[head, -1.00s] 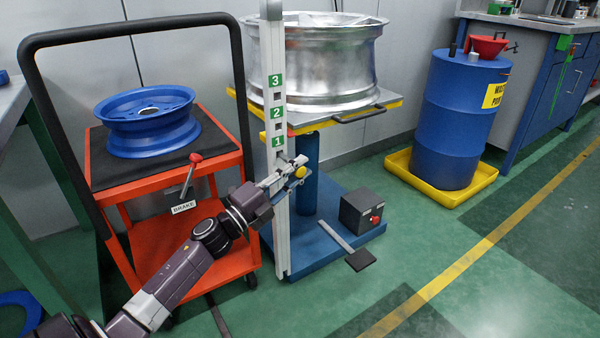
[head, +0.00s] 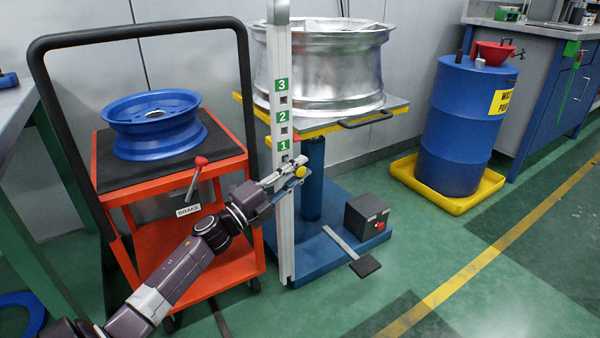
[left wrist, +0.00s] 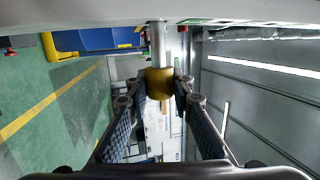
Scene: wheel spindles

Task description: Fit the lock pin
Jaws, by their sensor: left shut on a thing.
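The lock pin has a yellow knob (head: 300,171) beside the upright numbered post (head: 283,220), just below the green label 1. In the left wrist view its brass-coloured knob (left wrist: 160,82) and bare steel shaft (left wrist: 157,40) show. My left gripper (head: 285,175) is shut on the pin; in the left wrist view its two fingers (left wrist: 160,98) flank the knob. The shaft runs up to a pale surface at the picture's top edge. I cannot tell whether its tip is in a hole. Square dark holes show between the labels. My right gripper is not in view.
The post stands on a blue lift base with a grey-and-yellow platform (head: 398,103) carrying a silver wheel rim (head: 335,70). A red cart (head: 150,190) with a blue rim (head: 152,125) and brake lever (head: 195,178) stands left. A blue drum (head: 465,120) stands right.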

